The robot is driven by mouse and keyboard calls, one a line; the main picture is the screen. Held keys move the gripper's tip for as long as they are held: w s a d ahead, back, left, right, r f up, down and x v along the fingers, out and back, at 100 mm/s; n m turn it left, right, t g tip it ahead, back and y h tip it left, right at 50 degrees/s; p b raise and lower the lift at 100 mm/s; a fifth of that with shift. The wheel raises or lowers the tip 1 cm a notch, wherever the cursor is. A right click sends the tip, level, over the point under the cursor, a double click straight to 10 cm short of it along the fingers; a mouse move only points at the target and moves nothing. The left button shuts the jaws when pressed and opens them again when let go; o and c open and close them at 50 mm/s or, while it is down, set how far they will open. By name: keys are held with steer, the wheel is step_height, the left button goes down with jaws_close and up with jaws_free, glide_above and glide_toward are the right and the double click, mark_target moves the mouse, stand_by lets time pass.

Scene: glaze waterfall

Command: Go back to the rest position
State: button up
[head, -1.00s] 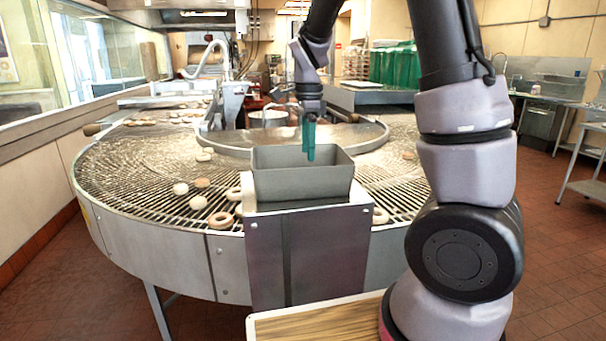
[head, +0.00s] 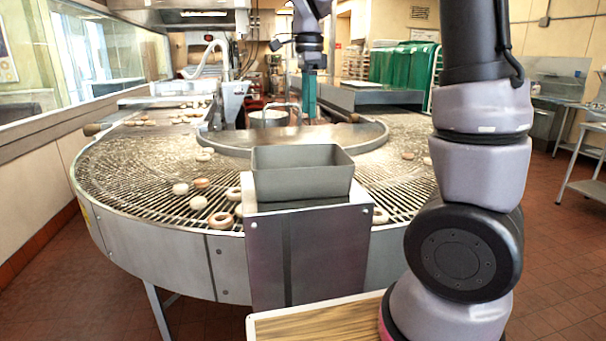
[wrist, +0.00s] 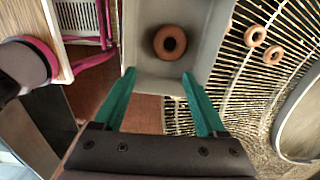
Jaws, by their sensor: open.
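My gripper (head: 309,98) has green fingers and hangs above and behind the grey bin in the head view. In the wrist view my gripper (wrist: 158,92) is open, with its two green fingers spread and nothing between them. The grey bin (head: 302,183) stands on a metal stand at the near edge of the round conveyor. In the wrist view a brown donut (wrist: 157,42) lies inside the grey bin (wrist: 205,30), apart from the fingers. The bin's inside is hidden in the head view.
The round wire conveyor (head: 130,165) carries several pale and brown donuts, such as a brown-ringed one (head: 221,220) left of the bin. A wooden board (head: 320,322) lies in front. A metal table (head: 590,150) stands at right. The space above the conveyor is clear.

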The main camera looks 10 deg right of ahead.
steer(key=s+d+r+n+t+y, duration=0.1)
steer(key=s+d+r+n+t, duration=0.1)
steer(key=s+n, duration=0.5)
steer(key=s+d+r+n+t+y, duration=0.1)
steer(key=s+d+n+t, duration=0.3)
steer(key=s+n, duration=0.3)
steer(key=s+t, duration=0.1)
steer(key=s, duration=0.4)
steer(key=shift+s+r, duration=0.15)
steer(key=shift+r, duration=0.2)
stand_by(0.6)
steer(key=c, duration=0.3)
steer(key=shift+a, duration=0.1)
steer(key=shift+c, duration=0.4)
